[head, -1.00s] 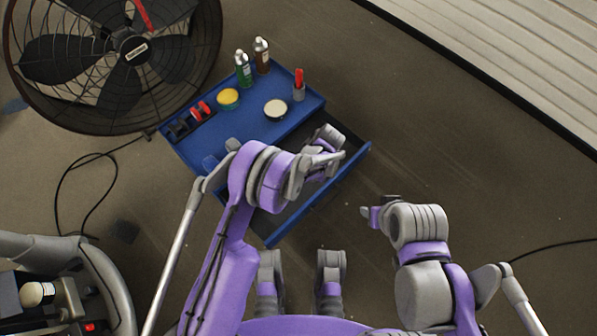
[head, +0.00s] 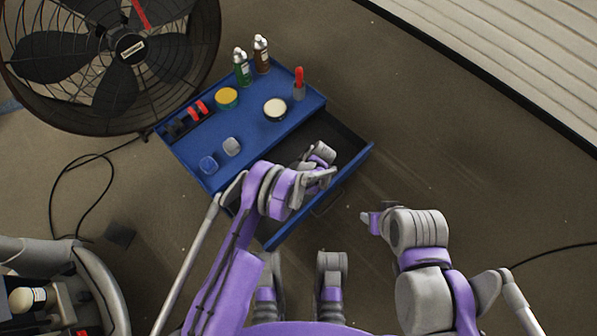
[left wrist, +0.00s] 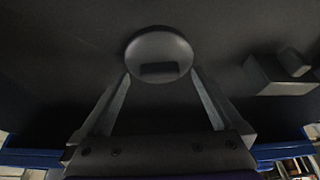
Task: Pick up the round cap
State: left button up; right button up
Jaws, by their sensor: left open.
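The round cap (left wrist: 158,52) is a dark grey disc with a darker rectangular mark on it, lying on the dark floor of the open drawer (head: 350,148). In the left wrist view it sits between and just beyond the tips of my left gripper (left wrist: 160,78), whose fingers are open and empty. In the head view my left gripper (head: 322,172) is over the drawer, and the cap cannot be made out there. My right gripper (head: 372,220) is off to the right of the drawer over the floor, and its jaws are too small to read.
A dark block (left wrist: 280,75) lies right of the cap in the drawer. The blue cabinet top (head: 250,140) carries bottles, a yellow tin (head: 226,97), a pale-topped tin (head: 275,107), and small blue and grey pieces. A large fan (head: 110,60) stands at the upper left.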

pick_arm(q)
jog(key=shift+w+a+f, duration=0.1)
jog(key=shift+f, duration=0.35)
jog(key=c, duration=1.4)
jog(key=shift+r, duration=0.15)
jog(key=shift+c, duration=0.2)
